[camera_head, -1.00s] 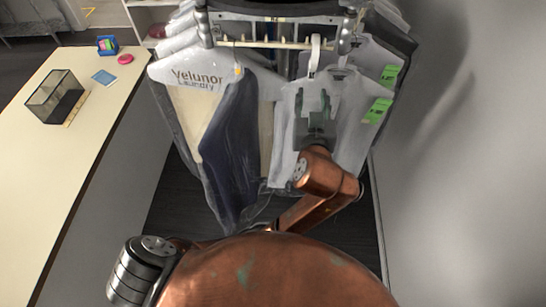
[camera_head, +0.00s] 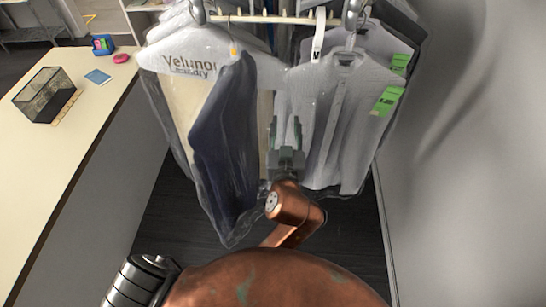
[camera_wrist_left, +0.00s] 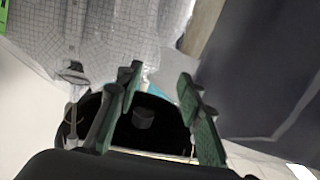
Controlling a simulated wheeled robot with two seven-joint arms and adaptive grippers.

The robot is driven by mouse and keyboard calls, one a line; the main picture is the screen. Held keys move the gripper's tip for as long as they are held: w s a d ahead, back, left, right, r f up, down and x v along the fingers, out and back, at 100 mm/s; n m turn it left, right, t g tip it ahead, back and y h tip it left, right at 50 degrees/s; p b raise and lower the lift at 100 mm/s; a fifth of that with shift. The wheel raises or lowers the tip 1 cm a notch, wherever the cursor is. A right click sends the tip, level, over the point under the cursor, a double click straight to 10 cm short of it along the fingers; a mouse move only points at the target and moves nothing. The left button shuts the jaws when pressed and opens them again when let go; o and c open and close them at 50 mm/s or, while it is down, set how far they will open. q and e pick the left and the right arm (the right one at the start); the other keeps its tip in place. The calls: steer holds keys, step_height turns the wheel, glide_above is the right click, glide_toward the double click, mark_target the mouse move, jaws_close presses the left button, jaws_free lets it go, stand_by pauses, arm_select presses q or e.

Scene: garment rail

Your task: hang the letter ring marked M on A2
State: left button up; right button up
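A white hanging tag (camera_head: 318,35) with a small dark mark near its lower end hangs on the garment rail (camera_head: 275,19), between the bagged garment and the grey shirts. No A2 label can be read. My left gripper (camera_head: 286,138) is well below the tag, in front of the lower left of the grey shirt (camera_head: 345,115). In the left wrist view its green-padded fingers (camera_wrist_left: 160,76) stand apart with nothing held between them. My right gripper is not in view.
A plastic-bagged dark garment (camera_head: 225,140) marked Velunor Laundry hangs close left of my gripper. Green tags (camera_head: 387,100) are on the shirts at right. A counter (camera_head: 75,130) at left bears a clear dark-edged box (camera_head: 45,95). A grey wall (camera_head: 465,160) is at right.

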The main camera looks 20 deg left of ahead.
arm_select(q)
steer(key=s+a+f+b, duration=0.2)
steer(key=f+b, duration=0.4)
steer(key=f, duration=0.4)
steer(key=shift+a+f+t+b, duration=0.3)
steer(key=shift+a+f, duration=0.1)
steer(key=shift+a, duration=0.1)
steer(key=shift+o, duration=0.2)
steer(key=shift+s, duration=0.1)
steer(key=shift+o, duration=0.9)
steer(key=shift+s, duration=0.1)
